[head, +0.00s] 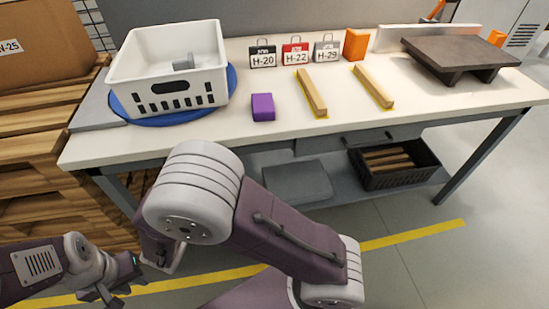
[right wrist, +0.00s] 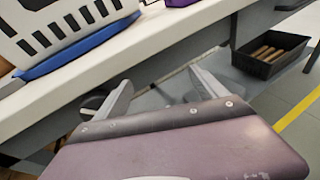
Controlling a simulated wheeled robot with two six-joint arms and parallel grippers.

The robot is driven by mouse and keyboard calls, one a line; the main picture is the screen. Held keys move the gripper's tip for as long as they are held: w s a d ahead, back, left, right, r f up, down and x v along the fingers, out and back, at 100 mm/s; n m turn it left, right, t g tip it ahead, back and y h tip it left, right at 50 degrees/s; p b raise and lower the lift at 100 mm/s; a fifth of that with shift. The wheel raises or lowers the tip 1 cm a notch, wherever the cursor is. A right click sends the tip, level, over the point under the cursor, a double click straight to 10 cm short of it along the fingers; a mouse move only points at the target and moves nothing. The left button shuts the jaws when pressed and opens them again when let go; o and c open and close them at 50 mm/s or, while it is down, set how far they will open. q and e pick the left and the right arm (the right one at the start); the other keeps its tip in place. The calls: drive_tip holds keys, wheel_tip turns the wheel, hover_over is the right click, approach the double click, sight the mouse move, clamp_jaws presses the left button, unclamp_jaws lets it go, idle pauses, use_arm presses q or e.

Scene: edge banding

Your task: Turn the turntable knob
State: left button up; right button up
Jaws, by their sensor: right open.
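The blue turntable (head: 221,103) is a round disc on the left of the workbench, under a white slotted crate (head: 211,71). Its blue edge also shows in the right wrist view (right wrist: 75,52). I cannot make out a knob on it. A grey part (head: 184,64) sits inside the crate. My left gripper (head: 122,280) is low at the lower left, away from the bench; its jaw opening is unclear. My right gripper (right wrist: 160,88) is open and empty, below the bench's front edge and apart from the turntable. My own arm covers part of the head view.
On the bench (head: 200,140) are a purple block (head: 263,107), two wooden strips (head: 312,93), tags (head: 295,53), an orange block (head: 356,44) and a dark stand (head: 455,55). A black crate (head: 395,165) is on the lower shelf. Pallets (head: 35,135) and a carton stand left.

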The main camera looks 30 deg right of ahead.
drive_tip(key=s+d+r+m+g+y+p, duration=0.2)
drive_tip(key=s+d+r+m+g+p, duration=0.6)
drive_tip(key=s+d+m+g+p, duration=0.3)
drive_tip(key=s+m+p, duration=0.2)
drive_tip(key=p, duration=0.2)
drive_tip(key=shift+g+y, duration=0.3)
drive_tip(key=shift+y, duration=0.1)
drive_tip(key=shift+d, duration=0.1)
